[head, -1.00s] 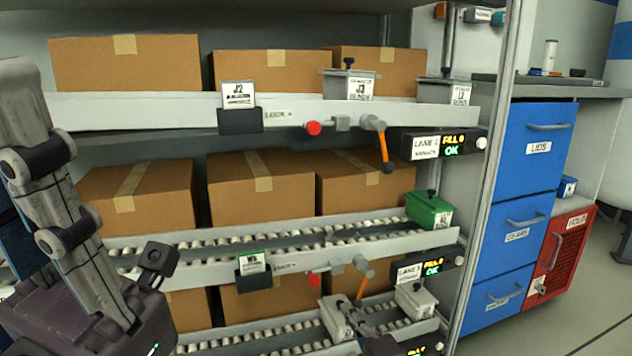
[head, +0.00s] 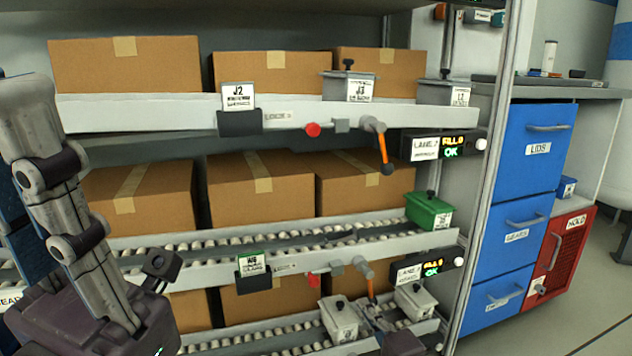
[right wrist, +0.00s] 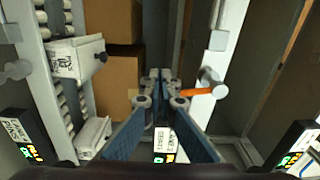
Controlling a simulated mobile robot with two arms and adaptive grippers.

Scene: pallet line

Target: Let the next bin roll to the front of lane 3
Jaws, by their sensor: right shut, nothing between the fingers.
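The middle roller lane (head: 200,271) has a display sign (head: 410,273) at its right end; its number is too blurred to be sure. A green bin (head: 428,213) stands at that lane's right end, with cardboard boxes (head: 262,187) behind. A lever sits on its rail; its orange handle shows in the right wrist view (right wrist: 198,92). My right gripper (head: 372,304) is shut and empty, close beside that handle; contact cannot be told. It also shows in the right wrist view (right wrist: 160,76). My left arm is at the left; its fingers are not visible.
Below, two grey bins (head: 340,318) (head: 416,301) stand close to my right gripper on the lower lane. The upper rail (head: 180,112) has another orange lever (head: 383,150) and grey bins. A rack post (head: 487,190) and blue drawers (head: 535,150) stand to the right.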

